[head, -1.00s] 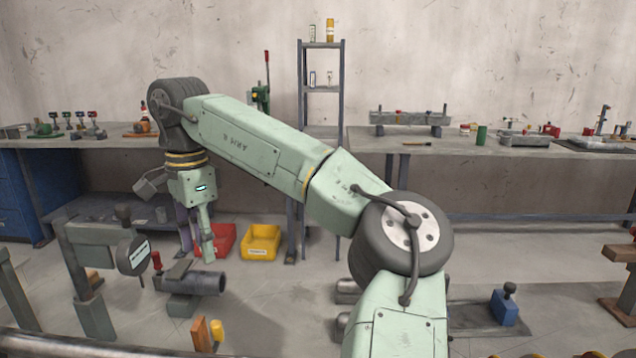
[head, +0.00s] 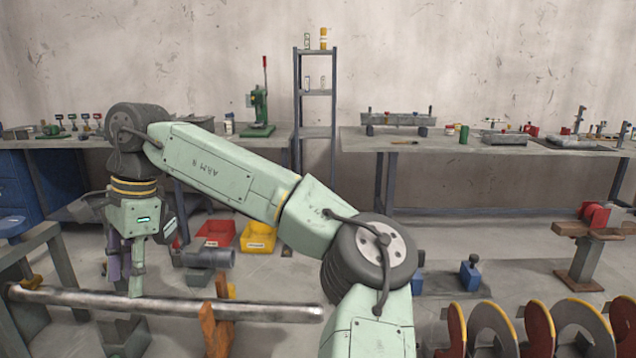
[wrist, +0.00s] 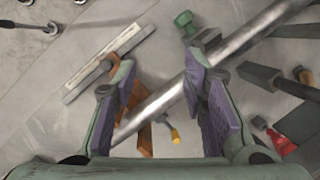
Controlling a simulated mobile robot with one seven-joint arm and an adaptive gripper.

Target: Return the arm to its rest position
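My arm reaches out to the left in the head view, bent at the elbow, with my gripper (head: 125,272) hanging downward at the left. In the wrist view my gripper (wrist: 168,95) shows two purple-padded fingers spread apart, with nothing held between them. A long steel bar (head: 170,303) lies below and near the gripper in the head view. The bar (wrist: 230,55) also crosses the gap between the fingers diagonally in the wrist view, apparently beneath them. Whether the fingers touch it cannot be told.
An orange support (head: 215,325) stands at the bar. Red (head: 216,232) and yellow (head: 258,238) bins sit on the floor behind. Workbenches (head: 480,150) line the wall.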

